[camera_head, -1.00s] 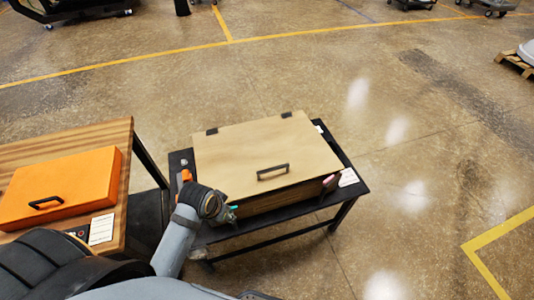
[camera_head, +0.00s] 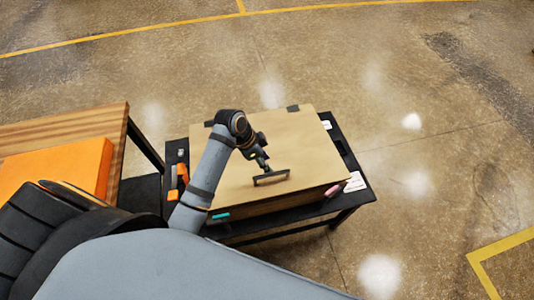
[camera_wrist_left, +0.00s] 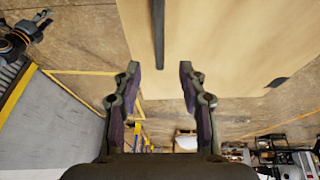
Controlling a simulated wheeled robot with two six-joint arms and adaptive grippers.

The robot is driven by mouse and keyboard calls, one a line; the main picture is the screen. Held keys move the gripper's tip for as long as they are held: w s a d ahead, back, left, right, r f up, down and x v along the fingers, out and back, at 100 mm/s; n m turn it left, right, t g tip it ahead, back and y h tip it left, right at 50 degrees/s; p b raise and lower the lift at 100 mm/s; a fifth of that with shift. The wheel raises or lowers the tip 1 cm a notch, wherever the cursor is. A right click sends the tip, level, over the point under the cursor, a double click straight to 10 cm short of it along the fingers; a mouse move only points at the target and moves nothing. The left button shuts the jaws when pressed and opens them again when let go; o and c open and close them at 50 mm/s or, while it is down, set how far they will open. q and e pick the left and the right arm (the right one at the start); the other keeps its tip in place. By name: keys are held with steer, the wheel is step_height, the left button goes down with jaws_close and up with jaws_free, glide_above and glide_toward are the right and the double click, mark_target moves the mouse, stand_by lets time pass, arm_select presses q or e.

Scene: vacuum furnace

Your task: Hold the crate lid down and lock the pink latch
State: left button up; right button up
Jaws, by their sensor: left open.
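The tan crate lid (camera_head: 305,145) lies over the crate on a black table; I cannot tell whether it is fully seated. The pink latch (camera_head: 334,190) is on the crate's front at the right, a teal latch (camera_head: 221,216) at the left. My left gripper (camera_head: 262,166) is open above the lid, close behind the handle. In the left wrist view its fingers (camera_wrist_left: 158,72) are apart with the handle's line between them; contact is unclear.
The black table (camera_head: 350,205) has white labels at its right and an orange object (camera_head: 178,182) left of the crate. A wooden table (camera_head: 70,130) with an orange case (camera_head: 65,170) stands at the left. The floor right of the crate is clear.

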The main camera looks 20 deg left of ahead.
mark_target(275, 173)
arm_select(q)
steer(key=x, duration=0.3)
steer(key=shift+s+d, duration=0.15)
steer(key=shift+s, duration=0.2)
steer(key=shift+w+p+x, duration=0.2)
steer(key=shift+p+x, duration=0.1)
steer(key=shift+x, duration=0.8)
steer(key=x, duration=0.3)
steer(key=shift+w+f, duration=0.2)
steer(key=shift+f, duration=0.15)
steer(key=shift+d+f, duration=0.15)
steer(key=shift+f, duration=0.2)
steer(key=shift+c, duration=0.7)
steer(key=c, duration=0.7)
jaws_close()
arm_select(e)
steer(key=shift+s+d+r, duration=0.1)
steer(key=shift+s+r, duration=0.1)
steer(key=shift+s, duration=0.25)
steer(key=shift+s+d+r, duration=0.1)
steer(key=shift+s+r, duration=0.05)
steer(key=shift+s, duration=0.25)
steer(key=shift+w, duration=0.1)
